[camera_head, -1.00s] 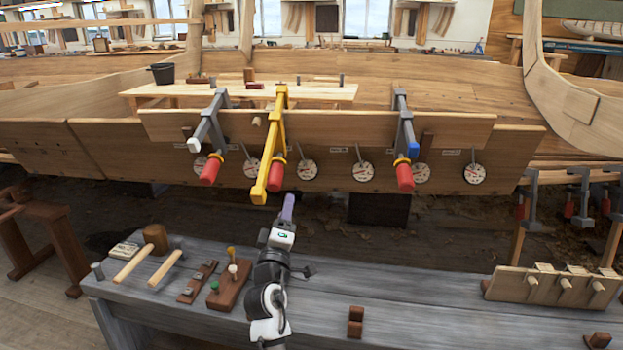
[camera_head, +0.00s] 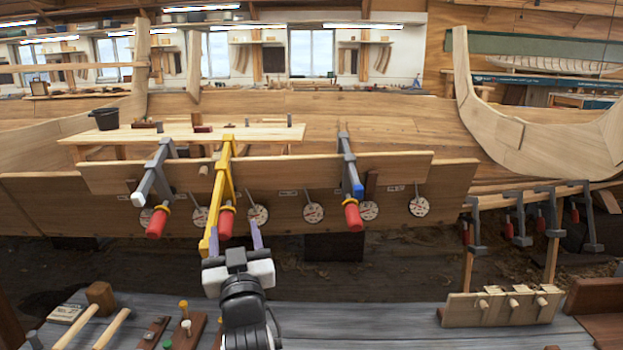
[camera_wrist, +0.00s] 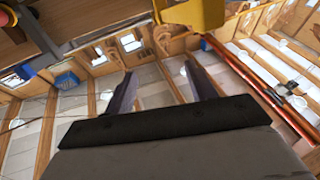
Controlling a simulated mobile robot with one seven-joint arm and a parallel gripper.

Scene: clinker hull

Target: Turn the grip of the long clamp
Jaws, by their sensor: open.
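The long clamp (camera_head: 222,185) is yellow, the longest of the three clamps on the hull plank. It leans down toward me, with its lower end in front of the plank. Its red grip (camera_head: 226,222) hangs just right of the yellow bar, partly hidden by it. My gripper (camera_head: 235,236) is open and empty, its two purple fingers pointing up just below the red grip. I cannot tell whether they touch the clamp. In the wrist view the open fingers (camera_wrist: 161,85) show with nothing between them, and a yellow clamp part (camera_wrist: 190,13) is above them.
Grey clamps with red grips stand left (camera_head: 156,180) and right (camera_head: 349,170) of the long clamp. Round dials (camera_head: 313,212) line the lower plank (camera_head: 275,212). A grey bench (camera_head: 370,322) below carries mallets (camera_head: 100,296), small blocks and a wooden peg rack (camera_head: 500,307).

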